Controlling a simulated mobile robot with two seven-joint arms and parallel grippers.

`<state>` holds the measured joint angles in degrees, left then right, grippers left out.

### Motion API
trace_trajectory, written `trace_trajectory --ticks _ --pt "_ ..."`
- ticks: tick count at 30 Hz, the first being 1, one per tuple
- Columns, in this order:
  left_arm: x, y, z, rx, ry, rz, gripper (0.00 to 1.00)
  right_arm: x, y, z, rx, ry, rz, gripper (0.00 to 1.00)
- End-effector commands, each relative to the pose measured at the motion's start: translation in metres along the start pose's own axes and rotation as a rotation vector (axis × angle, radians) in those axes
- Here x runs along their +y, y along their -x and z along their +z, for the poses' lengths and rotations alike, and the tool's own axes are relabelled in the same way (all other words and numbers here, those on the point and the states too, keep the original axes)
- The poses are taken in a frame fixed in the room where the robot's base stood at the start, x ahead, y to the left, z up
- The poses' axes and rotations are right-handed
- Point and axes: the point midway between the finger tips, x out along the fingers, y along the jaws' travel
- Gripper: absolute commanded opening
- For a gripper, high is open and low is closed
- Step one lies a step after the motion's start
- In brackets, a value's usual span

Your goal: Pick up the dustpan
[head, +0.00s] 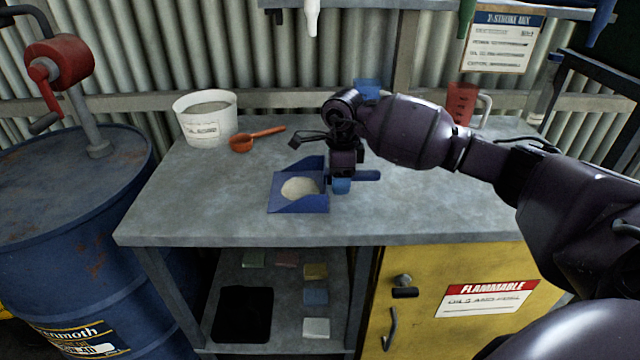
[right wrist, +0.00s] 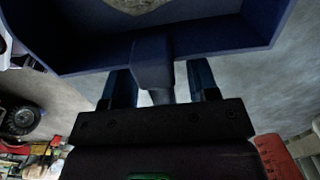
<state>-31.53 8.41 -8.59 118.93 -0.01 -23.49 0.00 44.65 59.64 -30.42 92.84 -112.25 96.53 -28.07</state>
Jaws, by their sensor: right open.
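The blue dustpan (head: 308,206) lies on the grey workbench with a pale heap of powder (head: 299,187) in its pan. Its handle (head: 368,176) points right. My right gripper (head: 341,184) is over the handle, just right of the pan, pointing down. In the right wrist view, the dustpan (right wrist: 200,42) fills the top, and its handle (right wrist: 154,72) lies between the two open fingers of my right gripper (right wrist: 163,84). I cannot tell whether either finger touches it. My right wrist hides part of the handle in the head view. My left gripper is not in view.
A red jug (head: 461,103) is at the back right. A blue drum (head: 60,230) stands left. The bench front is clear.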

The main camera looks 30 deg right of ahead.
Motion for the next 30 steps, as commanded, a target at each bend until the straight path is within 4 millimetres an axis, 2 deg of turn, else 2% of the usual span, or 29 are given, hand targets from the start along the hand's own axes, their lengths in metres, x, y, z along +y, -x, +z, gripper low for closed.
trace_trajectory --ticks 3,9,18,20,26,30 --pt "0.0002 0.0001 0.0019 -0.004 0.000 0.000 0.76 -0.0001 -0.0087 -0.0004 0.001 -0.001 0.001 0.54" --pt "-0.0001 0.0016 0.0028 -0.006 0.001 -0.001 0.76 -0.0003 -0.0080 -0.0004 0.000 -0.001 -0.001 0.53" --pt "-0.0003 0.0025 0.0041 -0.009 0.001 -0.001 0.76 -0.0003 -0.0078 -0.0003 0.000 -0.001 -0.001 0.07" --pt "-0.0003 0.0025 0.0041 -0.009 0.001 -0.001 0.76 -0.0004 -0.0076 -0.0002 0.000 -0.001 -0.001 0.00" --pt "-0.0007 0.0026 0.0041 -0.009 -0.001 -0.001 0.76 -0.0004 -0.0071 -0.0002 0.000 -0.001 -0.001 0.00" --pt "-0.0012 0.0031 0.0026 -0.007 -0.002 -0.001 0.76 -0.0007 0.0005 -0.0001 -0.001 0.000 -0.003 0.00"
